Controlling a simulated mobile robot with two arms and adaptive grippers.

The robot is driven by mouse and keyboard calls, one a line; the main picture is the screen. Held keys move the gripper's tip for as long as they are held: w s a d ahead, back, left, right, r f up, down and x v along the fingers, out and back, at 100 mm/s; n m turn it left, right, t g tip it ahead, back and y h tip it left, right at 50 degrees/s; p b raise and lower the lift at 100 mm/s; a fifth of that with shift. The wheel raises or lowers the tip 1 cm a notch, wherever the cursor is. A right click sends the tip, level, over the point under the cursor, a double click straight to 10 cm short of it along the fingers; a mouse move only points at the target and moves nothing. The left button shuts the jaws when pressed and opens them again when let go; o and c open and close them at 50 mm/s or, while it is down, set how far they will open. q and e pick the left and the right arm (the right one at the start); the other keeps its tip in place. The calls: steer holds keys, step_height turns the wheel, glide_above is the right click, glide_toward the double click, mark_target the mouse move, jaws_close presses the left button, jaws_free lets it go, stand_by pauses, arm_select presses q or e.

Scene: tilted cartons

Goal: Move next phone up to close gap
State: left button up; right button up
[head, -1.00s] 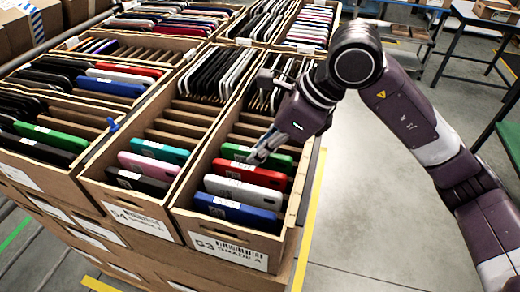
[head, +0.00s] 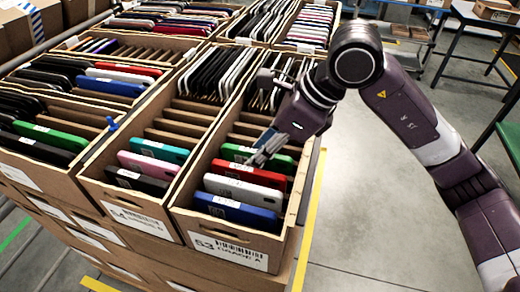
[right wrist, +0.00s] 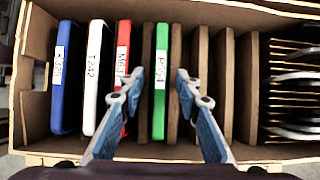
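The carton labelled 53 (head: 277,246) holds a row of phones between brown dividers. From its near end come a blue phone (right wrist: 65,80), a white phone (right wrist: 95,75), a red phone (right wrist: 121,100) and a green phone (right wrist: 160,115), each with a white label. In the right wrist view a divider (right wrist: 146,50) stands between red and green. My right gripper (right wrist: 159,77) is open, its fingertips on either side of the green phone's top edge; contact cannot be told. In the head view the right gripper (head: 257,158) partly covers the green phone (head: 232,151). My left gripper is out of view.
Beyond the green phone are empty slots between dividers (right wrist: 200,60), then several dark phones (right wrist: 292,105) at the far end. The neighbouring carton 54 (head: 135,217) stands tight on the left. Open floor (head: 375,235) lies to the right.

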steer(key=v, duration=1.2)
step_height(320, 180, up, 7)
steer(key=p, duration=0.4)
steer(key=shift+p, duration=0.35)
